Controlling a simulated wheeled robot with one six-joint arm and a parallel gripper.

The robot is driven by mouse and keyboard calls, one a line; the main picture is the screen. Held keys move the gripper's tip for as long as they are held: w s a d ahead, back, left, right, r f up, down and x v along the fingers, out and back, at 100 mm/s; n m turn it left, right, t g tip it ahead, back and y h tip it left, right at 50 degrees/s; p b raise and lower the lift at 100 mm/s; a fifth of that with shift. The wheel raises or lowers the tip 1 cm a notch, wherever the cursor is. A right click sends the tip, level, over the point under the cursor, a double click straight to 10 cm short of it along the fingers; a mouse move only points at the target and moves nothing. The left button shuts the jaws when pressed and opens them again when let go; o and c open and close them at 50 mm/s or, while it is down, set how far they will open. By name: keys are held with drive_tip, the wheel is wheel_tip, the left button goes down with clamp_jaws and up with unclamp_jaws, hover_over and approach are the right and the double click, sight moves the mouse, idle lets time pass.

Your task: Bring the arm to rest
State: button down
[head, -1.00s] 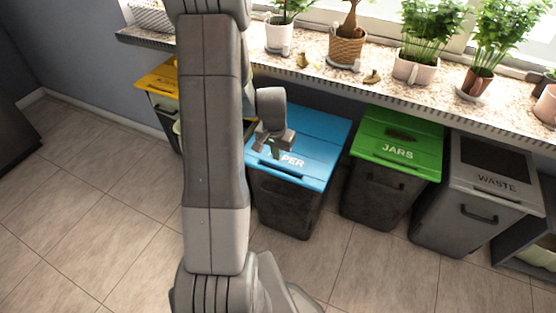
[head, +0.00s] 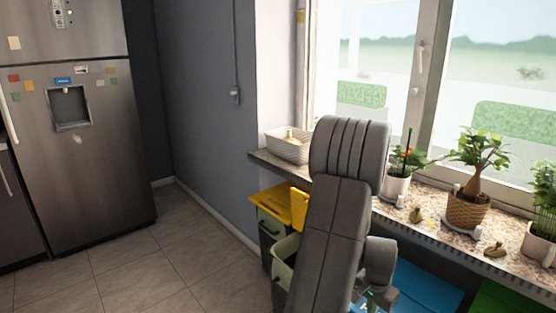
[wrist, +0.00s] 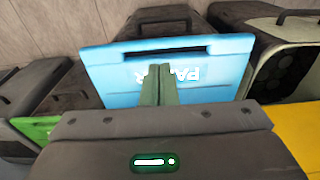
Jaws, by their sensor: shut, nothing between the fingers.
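My arm rises through the middle of the head view, folded. My gripper (head: 376,298) hangs low at its right side, partly cut off by the bottom edge. In the wrist view my gripper (wrist: 158,84) has its two greenish fingers together, with nothing between them. The fingers appear in front of the blue lid (wrist: 110,72) marked PAPER and hide part of its lettering. I cannot tell the distance between them. The blue lid also shows in the head view (head: 428,290), right of my gripper.
A yellow-lidded bin (head: 270,203) and a pale open bin (head: 287,252) stand left of and behind my arm. A green lid (head: 508,300) is at lower right. The windowsill (head: 440,228) carries plants (head: 478,150) and a basket (head: 287,147). A fridge (head: 85,120) stands left; the floor before it is clear.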

drive_tip(key=f+b, duration=0.1)
drive_tip(key=f, duration=0.2)
drive_tip(key=w+d+f+b, duration=0.1)
drive_tip(key=f, duration=0.3)
drive_tip(key=d+f, duration=0.1)
drive_tip(key=f, duration=0.3)
drive_tip(key=shift+w+f+b, duration=0.2)
drive_tip(key=shift+w+b, duration=0.05)
drive_tip(key=shift+b, duration=0.15)
drive_tip(key=shift+r+p, duration=0.85)
drive_tip(key=shift+r, duration=0.1)
